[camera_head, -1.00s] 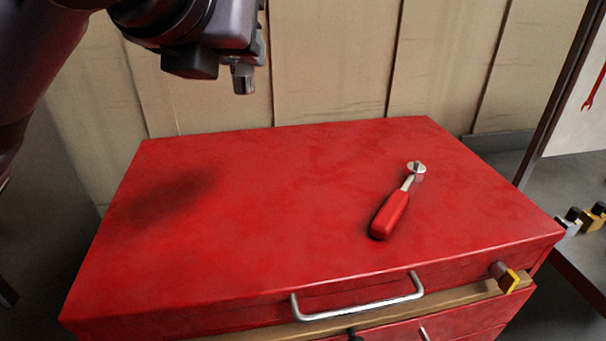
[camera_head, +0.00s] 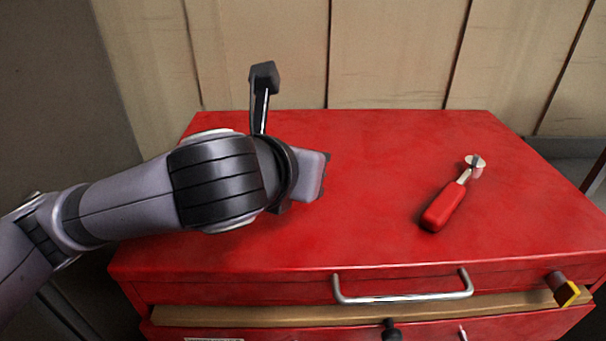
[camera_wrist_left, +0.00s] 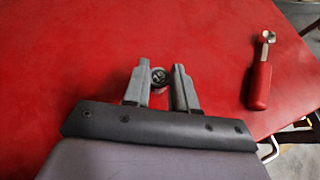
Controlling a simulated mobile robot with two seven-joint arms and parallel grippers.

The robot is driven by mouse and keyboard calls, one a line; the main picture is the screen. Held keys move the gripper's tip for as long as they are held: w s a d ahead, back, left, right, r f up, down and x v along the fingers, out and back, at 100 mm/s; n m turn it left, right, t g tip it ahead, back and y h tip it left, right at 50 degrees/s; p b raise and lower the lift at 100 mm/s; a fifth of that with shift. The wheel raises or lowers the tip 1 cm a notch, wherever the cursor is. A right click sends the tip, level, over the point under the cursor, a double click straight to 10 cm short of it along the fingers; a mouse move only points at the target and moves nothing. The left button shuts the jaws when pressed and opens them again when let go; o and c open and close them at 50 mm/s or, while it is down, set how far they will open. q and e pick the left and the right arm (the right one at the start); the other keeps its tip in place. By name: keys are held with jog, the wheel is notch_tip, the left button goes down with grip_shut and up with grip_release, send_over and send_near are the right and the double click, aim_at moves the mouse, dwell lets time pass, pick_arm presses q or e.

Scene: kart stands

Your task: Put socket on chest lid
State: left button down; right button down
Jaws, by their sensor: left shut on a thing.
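The red chest lid (camera_head: 390,150) fills the middle of the head view and is the background of the left wrist view (camera_wrist_left: 60,60). My left gripper (camera_wrist_left: 159,78) is low over the lid, its fingers shut on a small round metal socket (camera_wrist_left: 158,77). The socket's open end shows between the fingertips. In the head view my left wrist and hand hide the socket and fingertips. I cannot tell whether the socket touches the lid. My right gripper is in none of the views.
A ratchet with a red handle (camera_head: 444,206) lies on the lid to the right, clear of my gripper. A metal handle (camera_head: 400,297) and a brown-and-yellow piece (camera_head: 565,290) are at the chest's front. The lid between gripper and ratchet is bare.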

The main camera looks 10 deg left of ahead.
pick_arm(q)
jog(key=shift+f, duration=0.95)
jog(key=shift+f, duration=0.15)
jog(key=c, duration=0.9)
grip_release()
jog(key=shift+s+r, duration=0.1)
jog(key=shift+r, duration=0.15)
jog(key=v, duration=0.7)
jog(key=shift+s, duration=0.15)
